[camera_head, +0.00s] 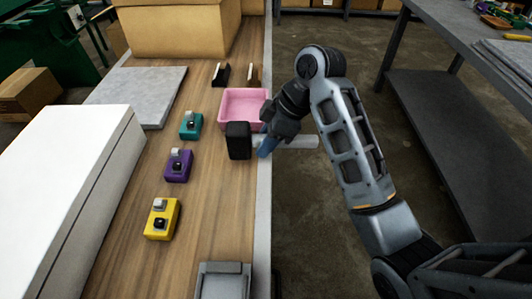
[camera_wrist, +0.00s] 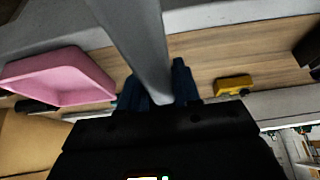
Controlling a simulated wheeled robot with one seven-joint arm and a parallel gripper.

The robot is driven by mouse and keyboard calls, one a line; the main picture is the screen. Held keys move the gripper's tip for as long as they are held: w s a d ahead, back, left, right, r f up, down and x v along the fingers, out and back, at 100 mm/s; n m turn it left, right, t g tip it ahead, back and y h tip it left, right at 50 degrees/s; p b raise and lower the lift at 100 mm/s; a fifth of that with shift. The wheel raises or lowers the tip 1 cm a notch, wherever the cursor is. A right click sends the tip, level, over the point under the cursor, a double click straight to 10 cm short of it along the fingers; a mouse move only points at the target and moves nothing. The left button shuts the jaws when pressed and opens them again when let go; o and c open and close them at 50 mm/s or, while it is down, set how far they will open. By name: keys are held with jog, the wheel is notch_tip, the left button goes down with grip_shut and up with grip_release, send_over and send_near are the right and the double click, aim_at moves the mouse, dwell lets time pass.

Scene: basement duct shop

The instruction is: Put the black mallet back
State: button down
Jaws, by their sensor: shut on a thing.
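The black mallet has a black block head (camera_head: 238,141) and a pale grey handle (camera_head: 299,142). My gripper (camera_head: 266,143) is shut on the handle, just right of the head, at the bench's right edge. The head stands upright in front of the pink tray; I cannot tell whether it touches the bench. The handle's free end sticks out to the right over the floor. In the wrist view the handle (camera_wrist: 143,40) runs between the blue fingers of my gripper (camera_wrist: 158,85); the head is hidden there.
A pink tray (camera_head: 243,93) lies just behind the head; it also shows in the wrist view (camera_wrist: 60,75). Teal (camera_head: 191,126), purple (camera_head: 178,167) and yellow (camera_head: 161,220) switch boxes stand to the left. A white box (camera_head: 60,190) fills the left side. Bare bench lies in front of the head.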

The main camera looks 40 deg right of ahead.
jog(key=shift+f, duration=1.95)
jog(key=c, duration=0.8)
grip_release()
jog(key=shift+f, duration=0.1)
jog(key=p+v, duration=0.3)
jog(key=v, duration=0.7)
jog(key=shift+r, duration=0.4)
jog(key=shift+p+v, duration=0.8)
jog(key=shift+p, duration=0.25)
jog(key=shift+f, duration=0.1)
